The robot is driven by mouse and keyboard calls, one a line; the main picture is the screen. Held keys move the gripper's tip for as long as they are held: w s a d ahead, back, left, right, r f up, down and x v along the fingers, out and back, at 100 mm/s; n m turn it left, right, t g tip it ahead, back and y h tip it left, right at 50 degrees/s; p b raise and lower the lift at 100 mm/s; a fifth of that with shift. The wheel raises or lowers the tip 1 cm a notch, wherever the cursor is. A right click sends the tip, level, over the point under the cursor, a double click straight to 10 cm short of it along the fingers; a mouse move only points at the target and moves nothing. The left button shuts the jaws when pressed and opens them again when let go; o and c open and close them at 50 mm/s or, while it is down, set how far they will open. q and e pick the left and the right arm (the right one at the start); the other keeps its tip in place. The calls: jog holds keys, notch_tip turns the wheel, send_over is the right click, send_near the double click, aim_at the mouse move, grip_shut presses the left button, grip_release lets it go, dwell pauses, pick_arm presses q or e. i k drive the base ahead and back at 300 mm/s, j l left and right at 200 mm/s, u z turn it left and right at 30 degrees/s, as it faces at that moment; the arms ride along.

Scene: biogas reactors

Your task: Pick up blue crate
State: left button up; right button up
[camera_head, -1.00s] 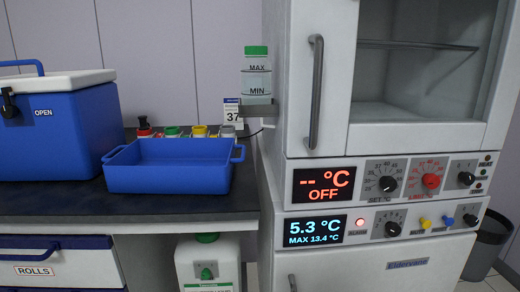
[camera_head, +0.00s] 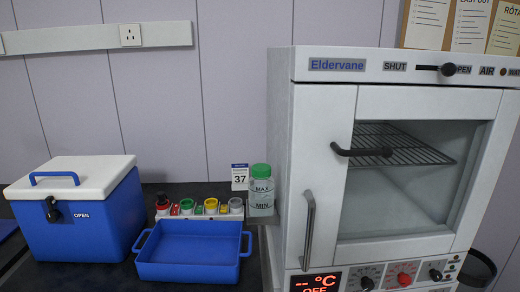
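The blue crate (camera_head: 188,271) is a shallow open tray with a loop handle at its left and right ends. It sits on the dark bench top, left of the white incubator, and looks empty. Its front lower edge is close to the bottom of the picture. Neither of my grippers is in view.
A blue cool box (camera_head: 82,228) with a white lid stands left of the crate. A rack of coloured caps (camera_head: 200,208) is behind the crate. A green-capped bottle (camera_head: 261,192) stands at right, against the white incubator (camera_head: 300,150). A bin (camera_head: 478,270) is at far right.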

aim_at(200, 252)
jog(key=u, duration=0.8)
jog(key=i+j+u, duration=0.15)
jog(key=i+u, duration=0.75)
jog(key=u, duration=0.15)
jog(key=i, duration=0.2)
